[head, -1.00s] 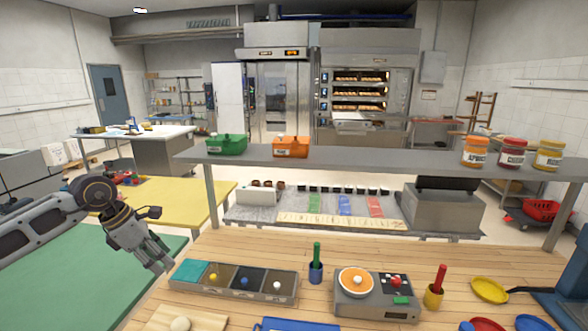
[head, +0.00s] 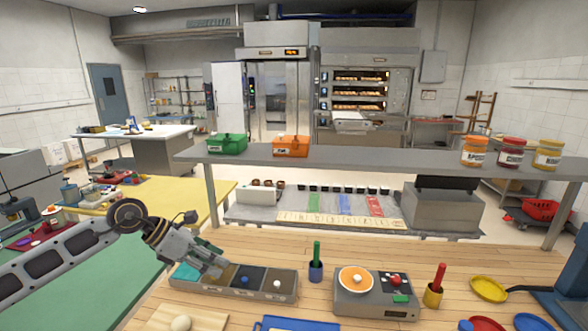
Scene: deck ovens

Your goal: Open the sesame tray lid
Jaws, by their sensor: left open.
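A long grey topping tray (head: 262,292) sits on the wooden counter, left of centre. It has a teal section (head: 184,272) at its left end and dark lids with small knobs to the right. The blue knob (head: 245,280) and the white knob (head: 277,284) show, and both lids look closed. I cannot read which section is sesame. My right gripper is not in view.
A grey shelf (head: 370,163) spans behind, holding bins and jars. A wooden board (head: 200,318) lies in front.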

